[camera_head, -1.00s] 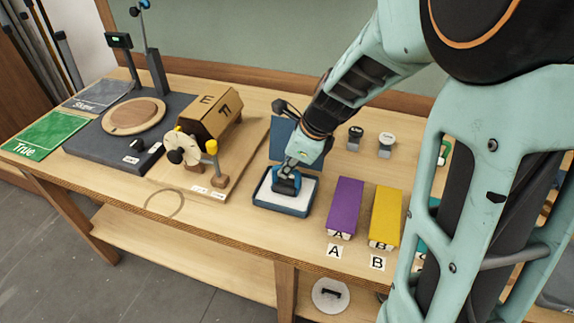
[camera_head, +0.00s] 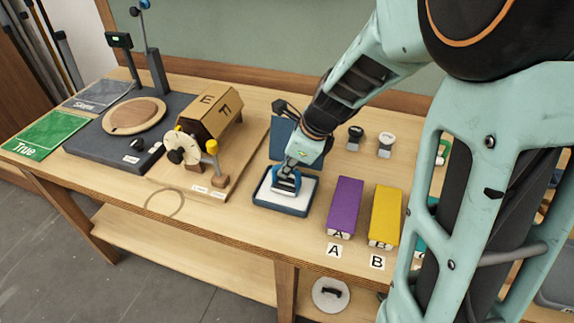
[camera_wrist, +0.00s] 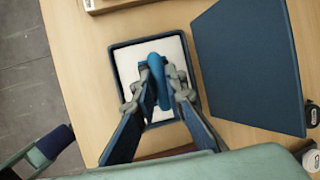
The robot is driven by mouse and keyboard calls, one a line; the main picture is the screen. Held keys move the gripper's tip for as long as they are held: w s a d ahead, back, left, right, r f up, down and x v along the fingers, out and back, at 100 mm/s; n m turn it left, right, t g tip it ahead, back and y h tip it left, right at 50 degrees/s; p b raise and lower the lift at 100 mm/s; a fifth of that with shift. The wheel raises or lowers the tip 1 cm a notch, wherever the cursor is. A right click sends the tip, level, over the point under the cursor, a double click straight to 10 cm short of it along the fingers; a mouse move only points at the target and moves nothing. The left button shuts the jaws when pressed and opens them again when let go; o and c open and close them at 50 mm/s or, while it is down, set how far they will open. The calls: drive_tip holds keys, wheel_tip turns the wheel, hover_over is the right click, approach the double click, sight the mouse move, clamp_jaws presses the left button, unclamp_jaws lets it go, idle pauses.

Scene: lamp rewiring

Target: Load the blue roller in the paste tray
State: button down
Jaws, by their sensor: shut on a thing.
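The paste tray (camera_head: 268,197) is a dark blue open box with white paste inside, near the middle of the bench. In the wrist view its rim (camera_wrist: 117,68) frames the white paste. My gripper (camera_head: 287,183) is over the tray, pointing down. In the wrist view my gripper (camera_wrist: 158,88) is shut on the blue roller (camera_wrist: 155,66), whose rounded blue end shows between the fingers over the white paste. The roller's lower part is hidden, and I cannot tell whether it touches the paste.
The tray's blue lid (camera_head: 282,139) stands open behind it. A purple block (camera_head: 345,206) and a yellow block (camera_head: 385,216) stand to the right. A wooden drum device (camera_head: 208,118) is left. Two small stamps (camera_head: 386,141) stand behind. Bare bench (camera_head: 235,216) lies front left.

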wheel_tip(320, 180, up, 7)
drive_tip(key=p, duration=0.7)
idle(0.3)
idle(0.7)
